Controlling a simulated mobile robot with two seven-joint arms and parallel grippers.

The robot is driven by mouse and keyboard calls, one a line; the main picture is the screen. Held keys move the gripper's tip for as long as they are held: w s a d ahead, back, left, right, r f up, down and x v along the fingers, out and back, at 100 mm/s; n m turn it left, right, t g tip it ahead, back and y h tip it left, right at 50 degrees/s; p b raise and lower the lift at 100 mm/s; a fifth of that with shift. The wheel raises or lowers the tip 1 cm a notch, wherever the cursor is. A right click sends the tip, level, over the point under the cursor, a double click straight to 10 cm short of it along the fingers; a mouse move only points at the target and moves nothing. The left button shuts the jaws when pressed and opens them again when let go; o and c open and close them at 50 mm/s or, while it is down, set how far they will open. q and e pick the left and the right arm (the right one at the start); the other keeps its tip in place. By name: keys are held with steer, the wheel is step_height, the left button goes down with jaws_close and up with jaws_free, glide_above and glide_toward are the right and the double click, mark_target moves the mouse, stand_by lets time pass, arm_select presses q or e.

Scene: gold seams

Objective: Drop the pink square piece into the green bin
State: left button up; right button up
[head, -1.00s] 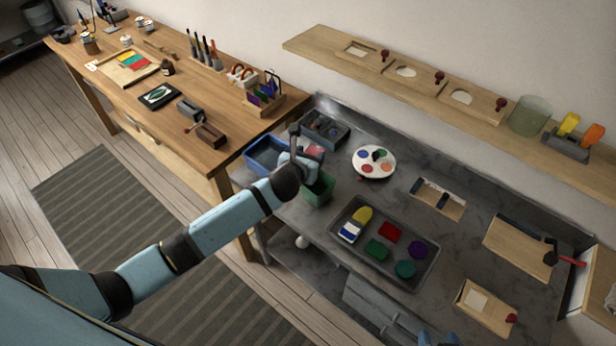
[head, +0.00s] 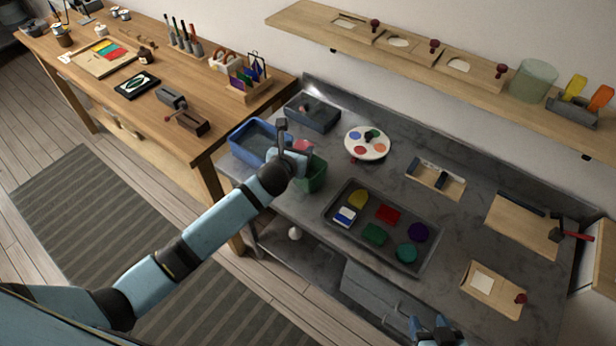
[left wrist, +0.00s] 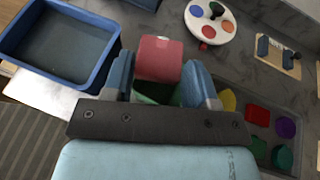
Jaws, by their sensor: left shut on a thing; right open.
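My left gripper (head: 294,152) is shut on the pink square piece (head: 303,146). In the left wrist view the pink piece (left wrist: 158,59) sits between the two blue fingers (left wrist: 158,80). The green bin (head: 314,177) is under and just beside the gripper, partly hidden by my arm. In the left wrist view a part of the green bin (left wrist: 150,93) shows below the piece, which looks held above it. My right gripper (head: 434,326) is open and empty at the bottom edge of the head view.
A blue bin (head: 240,149) stands left of the green bin, a dark grey bin (head: 327,122) behind it. A dark tray (head: 341,236) with several coloured pieces lies to the right. A white palette (head: 367,156) lies behind the tray. A wooden table (head: 215,135) stands at left.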

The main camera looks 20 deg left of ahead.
arm_select(q)
steer(key=o, duration=1.3)
steer(key=shift+o, duration=0.4)
steer(key=shift+s, duration=0.1)
steer(key=d+v, duration=0.1)
steer(key=v, duration=1.2)
steer(key=shift+s+a+r+b, duration=0.2)
steer(key=shift+s+a+b, duration=0.15)
steer(key=shift+a, duration=0.15)
